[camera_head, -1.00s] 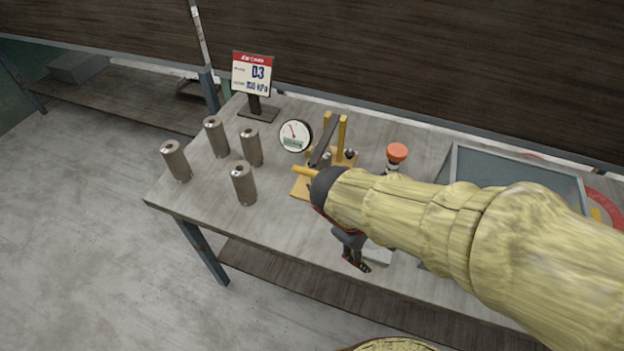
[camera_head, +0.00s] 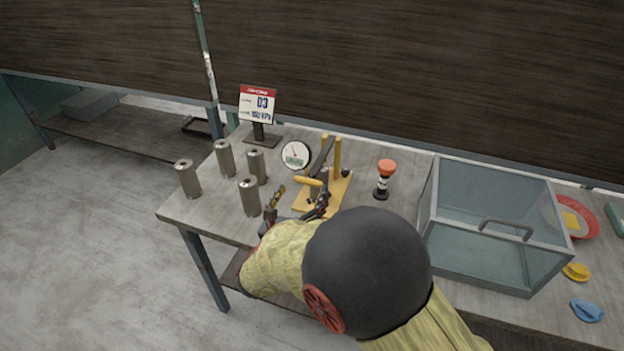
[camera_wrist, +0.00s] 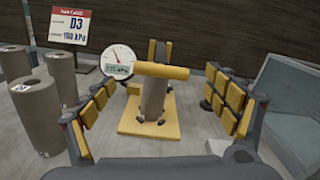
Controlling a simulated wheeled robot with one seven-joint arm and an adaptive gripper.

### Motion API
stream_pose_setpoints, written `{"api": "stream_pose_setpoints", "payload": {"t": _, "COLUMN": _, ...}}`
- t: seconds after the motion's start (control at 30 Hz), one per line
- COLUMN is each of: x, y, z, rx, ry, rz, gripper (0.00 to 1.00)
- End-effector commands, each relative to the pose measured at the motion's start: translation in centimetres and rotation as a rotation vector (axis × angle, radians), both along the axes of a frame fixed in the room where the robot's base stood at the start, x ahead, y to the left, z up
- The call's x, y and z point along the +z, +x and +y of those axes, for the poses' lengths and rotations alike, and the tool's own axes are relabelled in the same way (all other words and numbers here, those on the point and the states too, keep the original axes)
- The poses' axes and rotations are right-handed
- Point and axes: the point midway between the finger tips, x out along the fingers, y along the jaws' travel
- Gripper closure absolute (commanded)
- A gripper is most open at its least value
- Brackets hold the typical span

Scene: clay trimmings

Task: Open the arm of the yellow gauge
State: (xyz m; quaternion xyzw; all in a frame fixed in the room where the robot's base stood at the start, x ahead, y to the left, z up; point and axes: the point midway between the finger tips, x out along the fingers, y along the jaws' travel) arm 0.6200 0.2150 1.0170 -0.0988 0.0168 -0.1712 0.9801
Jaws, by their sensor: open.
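The yellow gauge (camera_head: 322,190) stands on the table, with a yellow base, two yellow uprights, a dark arm and a round white dial (camera_head: 295,155). The arm ends in a yellow crossbar handle (camera_head: 309,181). In the wrist view the handle (camera_wrist: 160,70) lies across the middle, with the grey arm (camera_wrist: 153,97) below it and the yellow base (camera_wrist: 150,128) beneath. My gripper (camera_head: 296,203) is open, its yellow-padded fingers (camera_wrist: 157,102) on either side of the handle with gaps at both sides. Whether the handle lies between the fingertips in depth is hard to tell.
Several grey cylinders (camera_head: 250,197) stand left of the gauge. A sign reading D3 (camera_head: 257,104) stands behind. Blue (camera_head: 587,310) and yellow (camera_head: 577,272) pieces lie at far right.

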Motion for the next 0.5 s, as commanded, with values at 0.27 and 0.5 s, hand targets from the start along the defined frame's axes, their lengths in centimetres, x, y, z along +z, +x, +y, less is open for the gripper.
{"api": "stream_pose_setpoints", "payload": {"t": 0.27, "x": -0.2, "y": 3.7, "z": -1.5, "rx": -0.005, "ry": 0.004, "rz": -0.001, "gripper": 0.13}}
{"api": "stream_pose_setpoints", "payload": {"t": 0.5, "x": -0.1, "y": 6.4, "z": -2.4, "rx": -0.005, "ry": 0.004, "rz": 0.001, "gripper": 0.13}}
